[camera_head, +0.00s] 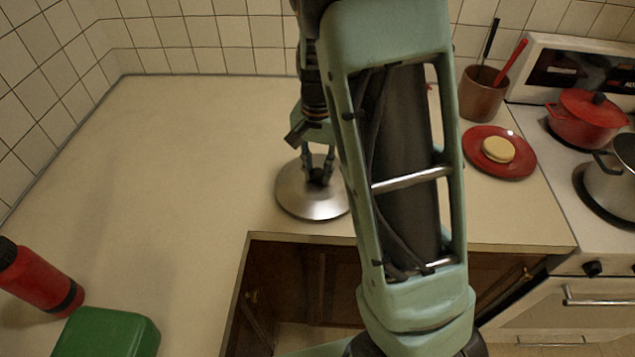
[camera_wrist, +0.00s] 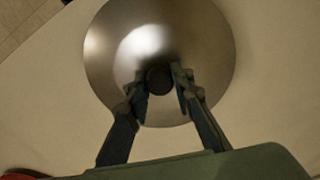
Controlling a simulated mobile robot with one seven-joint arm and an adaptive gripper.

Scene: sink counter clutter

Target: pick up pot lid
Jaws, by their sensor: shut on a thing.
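The pot lid (camera_head: 312,203) is a round, shiny metal disc with a dark knob, at the middle of the counter near its front edge. In the wrist view the lid (camera_wrist: 190,40) fills the upper middle, with its knob (camera_wrist: 158,79) between my fingertips. My gripper (camera_head: 319,174) points down over the lid and is shut on the knob. My fingers also show in the wrist view (camera_wrist: 158,84), one on each side of the knob. The right part of the lid is hidden behind my arm in the head view. I cannot tell whether the lid touches the counter.
A red plate (camera_head: 524,165) with a round pale item (camera_head: 498,149) and a brown utensil crock (camera_head: 481,96) stand right. The stove holds a red pot (camera_head: 585,122) and a steel pot (camera_head: 610,180). A red bottle (camera_head: 40,280) and green box (camera_head: 108,335) are front left.

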